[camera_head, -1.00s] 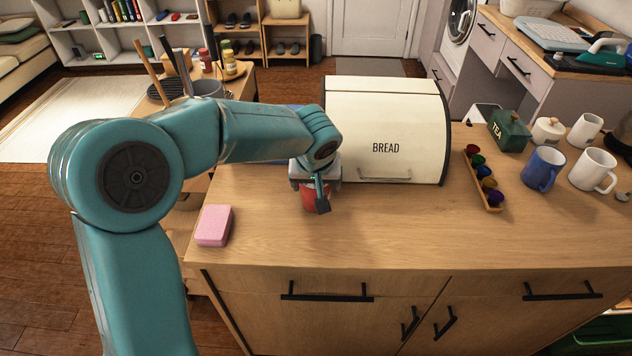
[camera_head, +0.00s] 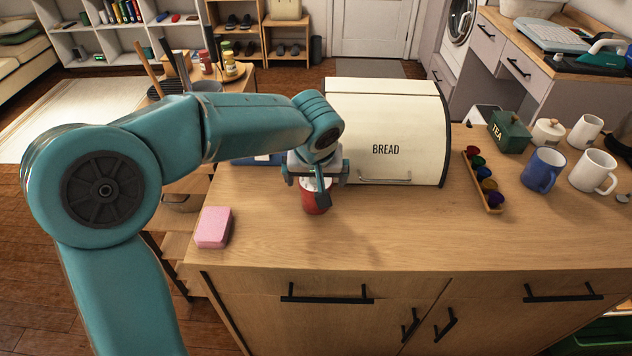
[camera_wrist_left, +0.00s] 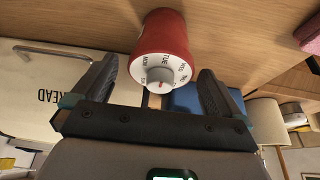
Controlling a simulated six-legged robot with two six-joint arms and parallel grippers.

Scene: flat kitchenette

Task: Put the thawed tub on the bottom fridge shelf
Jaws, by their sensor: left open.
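A red cylinder (camera_head: 316,202) with a white top stands on the wooden counter, left of the bread box. In the left wrist view, the red cylinder (camera_wrist_left: 162,35) shows a white dial with day names and a knob. I cannot tell whether it is the thawed tub. My left gripper (camera_head: 318,184) is open just above and around the top of it in the head view. In the left wrist view, the open fingers (camera_wrist_left: 156,85) lie on either side of the knob, with gaps. My right gripper and the fridge are not in view.
A cream bread box (camera_head: 385,120) stands close right of the gripper. A blue object (camera_head: 262,160), partly hidden, lies behind my arm. A pink sponge (camera_head: 213,227) lies left. A capsule holder (camera_head: 482,180) and mugs (camera_head: 543,169) stand right. The front counter middle is clear.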

